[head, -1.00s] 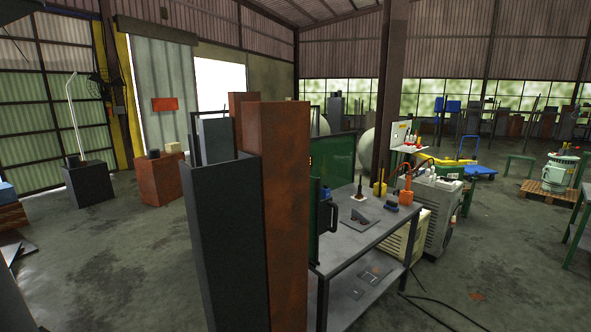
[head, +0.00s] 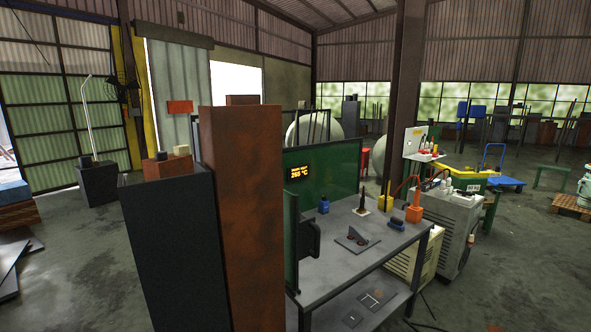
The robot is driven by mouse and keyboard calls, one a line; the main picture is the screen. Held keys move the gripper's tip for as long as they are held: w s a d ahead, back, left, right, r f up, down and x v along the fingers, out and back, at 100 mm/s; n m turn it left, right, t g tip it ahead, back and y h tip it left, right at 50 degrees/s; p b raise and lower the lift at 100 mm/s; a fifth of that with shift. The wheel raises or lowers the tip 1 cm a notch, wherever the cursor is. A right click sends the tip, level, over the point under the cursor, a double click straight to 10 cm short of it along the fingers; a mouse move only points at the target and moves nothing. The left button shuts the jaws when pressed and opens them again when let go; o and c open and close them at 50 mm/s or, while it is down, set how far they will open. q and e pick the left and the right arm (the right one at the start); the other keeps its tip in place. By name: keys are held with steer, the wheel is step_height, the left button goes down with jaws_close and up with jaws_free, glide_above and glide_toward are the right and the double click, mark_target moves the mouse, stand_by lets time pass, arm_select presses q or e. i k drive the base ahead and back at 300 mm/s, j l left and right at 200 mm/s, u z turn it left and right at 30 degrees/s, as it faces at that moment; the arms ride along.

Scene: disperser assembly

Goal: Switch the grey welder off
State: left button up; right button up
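A grey machine on the floor that looks like the grey welder (head: 460,238) stands behind the right end of the workbench. Its side and part of its top show, with white bottles (head: 445,186) and a small dark panel on top. I cannot make out its switch or whether it is on. A cream-coloured machine (head: 427,262) stands beside it, partly hidden by the workbench. Neither of my grippers is in view.
A tall dark metal column (head: 170,255) and a rusty brown one (head: 240,215) stand close in front. Open floor (head: 530,250) lies to the right.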

mark_target(464, 194)
steer(key=i+l+u, duration=0.15)
steer(key=i+l, duration=0.15)
steer(key=i+l+u, duration=0.15)
steer(key=i+l, duration=0.15)
steer(key=l, duration=0.2)
steer(key=i+l+z, duration=0.25)
steer(key=i+l, duration=0.35)
steer(key=l, duration=0.35)
steer(key=i+l+z, duration=0.25)
steer(key=i+l, duration=0.45)
steer(key=l, duration=0.2)
steer(key=i+l+z, duration=0.25)
steer(key=i+l, duration=0.45)
steer(key=i+l+z, duration=0.25)
steer(key=i+l, duration=0.25)
steer(key=i, duration=0.4)
